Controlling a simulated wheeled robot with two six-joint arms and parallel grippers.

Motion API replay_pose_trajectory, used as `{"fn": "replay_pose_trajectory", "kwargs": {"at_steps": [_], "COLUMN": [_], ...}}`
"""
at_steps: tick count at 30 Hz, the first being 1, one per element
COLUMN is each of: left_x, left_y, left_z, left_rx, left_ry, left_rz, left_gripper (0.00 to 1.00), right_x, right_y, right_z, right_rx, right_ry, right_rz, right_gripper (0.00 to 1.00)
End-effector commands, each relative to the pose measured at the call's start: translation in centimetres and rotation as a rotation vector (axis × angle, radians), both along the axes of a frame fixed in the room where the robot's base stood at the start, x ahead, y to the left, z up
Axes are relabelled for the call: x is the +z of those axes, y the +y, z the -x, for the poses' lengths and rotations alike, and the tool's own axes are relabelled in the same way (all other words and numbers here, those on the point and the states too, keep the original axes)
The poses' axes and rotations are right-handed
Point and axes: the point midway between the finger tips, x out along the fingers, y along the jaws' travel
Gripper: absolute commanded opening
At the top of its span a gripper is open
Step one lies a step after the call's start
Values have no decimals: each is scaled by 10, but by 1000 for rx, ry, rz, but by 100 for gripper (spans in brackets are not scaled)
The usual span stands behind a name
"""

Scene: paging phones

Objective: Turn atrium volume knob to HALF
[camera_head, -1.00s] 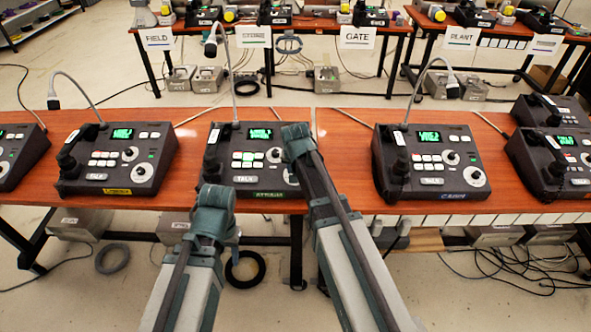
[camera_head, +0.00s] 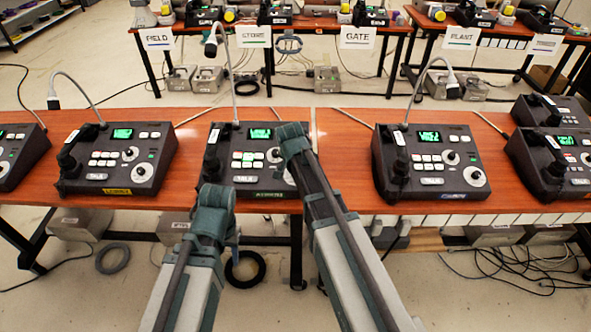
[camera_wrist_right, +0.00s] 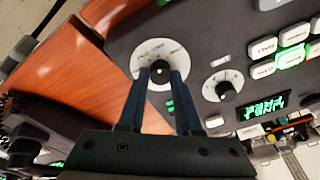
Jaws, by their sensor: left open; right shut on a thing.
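The atrium console (camera_head: 233,165), with a green label on its front edge, stands in the middle of the near table. My right gripper (camera_wrist_right: 160,90) is shut on the volume knob (camera_wrist_right: 160,69), the black knob in the middle of a round white dial (camera_wrist_right: 148,55). The dial's printing is too small to read. In the head view my right gripper (camera_head: 294,140) covers most of the console's right side. My left gripper (camera_head: 214,200) is open in front of the console's lower left corner, and its fingers are hard to make out.
A smaller knob (camera_wrist_right: 226,90) sits close beside the held one, with lit buttons (camera_wrist_right: 292,58) and a green display (camera_wrist_right: 262,107) nearby. Similar consoles stand left (camera_head: 118,158) and right (camera_head: 430,162). A gooseneck microphone (camera_head: 211,47) rises behind.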

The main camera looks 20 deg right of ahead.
Motion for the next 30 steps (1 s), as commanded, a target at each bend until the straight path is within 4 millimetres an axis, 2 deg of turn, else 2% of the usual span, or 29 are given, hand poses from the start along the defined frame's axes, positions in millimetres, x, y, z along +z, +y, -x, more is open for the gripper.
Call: {"fn": "replay_pose_trajectory", "kwargs": {"at_steps": [8, 9, 13, 23, 30], "left_x": [0, 0, 0, 1, 12], "left_y": [0, 0, 0, 0, 0], "left_z": [0, 0, 0, 0, 0], "left_rx": [0, 0, 0, 0, 0], "left_ry": [0, 0, 0, 0, 0], "left_rz": [0, 0, 0, 0, 0], "left_gripper": [50, 50, 50, 50, 50], "right_x": [0, 0, 0, 1, 12], "right_y": [0, 0, 0, 0, 2], "right_z": [0, 0, 0, 0, 4], "right_rx": [0, 0, 1, 1, 1], "right_ry": [1, 1, 1, 0, 0], "right_rz": [-1, -1, 0, 0, 0], "right_gripper": [0, 38, 62, 63, 63]}}
